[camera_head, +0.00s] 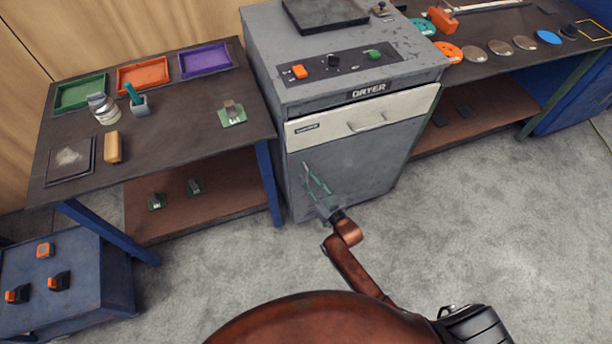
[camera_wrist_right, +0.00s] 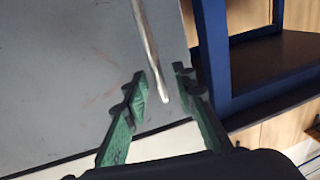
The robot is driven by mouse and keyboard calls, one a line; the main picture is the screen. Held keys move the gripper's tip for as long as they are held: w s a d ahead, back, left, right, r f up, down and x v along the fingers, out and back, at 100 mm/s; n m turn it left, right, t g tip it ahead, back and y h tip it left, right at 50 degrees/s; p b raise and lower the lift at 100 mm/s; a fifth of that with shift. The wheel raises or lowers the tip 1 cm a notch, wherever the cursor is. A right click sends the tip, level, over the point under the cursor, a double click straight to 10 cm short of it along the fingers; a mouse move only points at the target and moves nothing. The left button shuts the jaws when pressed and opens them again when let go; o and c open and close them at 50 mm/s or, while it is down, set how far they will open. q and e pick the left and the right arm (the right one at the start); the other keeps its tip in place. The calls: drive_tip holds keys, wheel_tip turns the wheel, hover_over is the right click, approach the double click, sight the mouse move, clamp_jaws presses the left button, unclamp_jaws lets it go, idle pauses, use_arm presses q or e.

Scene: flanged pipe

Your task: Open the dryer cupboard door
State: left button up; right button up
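The dryer (camera_head: 345,160) is a grey cabinet marked DRYER, with a cream front panel above a grey cupboard door (camera_head: 360,165). The door looks shut. Its slim metal door handle (camera_head: 306,172) is upright near the door's left edge, partly hidden by my gripper. My right gripper (camera_head: 318,184) is in front of the door at this handle. In the right wrist view, the green fingers of my right gripper (camera_wrist_right: 168,88) are apart, with the end of the metal handle (camera_wrist_right: 151,45) between them. I see no clear grip on it. My left gripper is out of view.
The cream panel has its own curved handle (camera_head: 367,125). A workbench (camera_head: 185,130) with trays stands close left of the dryer, and another bench (camera_head: 500,75) with coloured discs is at right. A blue cabinet (camera_head: 70,290) is at lower left. Floor is clear at right.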

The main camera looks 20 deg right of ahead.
drive_tip(key=shift+x, duration=0.8)
drive_tip(key=shift+c, duration=0.4)
drive_tip(key=shift+f, duration=0.1)
clamp_jaws()
